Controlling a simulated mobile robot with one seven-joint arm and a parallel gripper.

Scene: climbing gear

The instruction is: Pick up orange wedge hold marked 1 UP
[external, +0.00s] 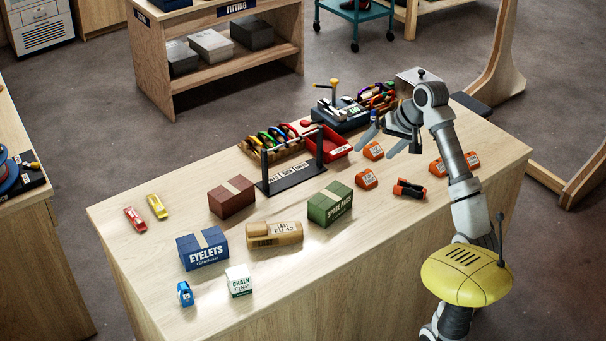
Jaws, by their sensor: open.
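Several orange wedge holds with pale labels lie on the workbench in the external view. One wedge (373,151) is just below and left of my gripper, and another wedge (366,179) is nearer the front. Two more, a wedge (438,168) and a wedge (472,160), are at the right, partly behind or beside my arm. The labels are too small to read, so I cannot tell which is marked 1 UP. My gripper (380,139) is open and empty above the bench, with its fingers pointing left and down.
A red tray (333,142), a black rack (290,178) and a green box (330,204) stand to the left. A blue tool tray (340,117) is behind. Bare bench top (400,235) shows in front.

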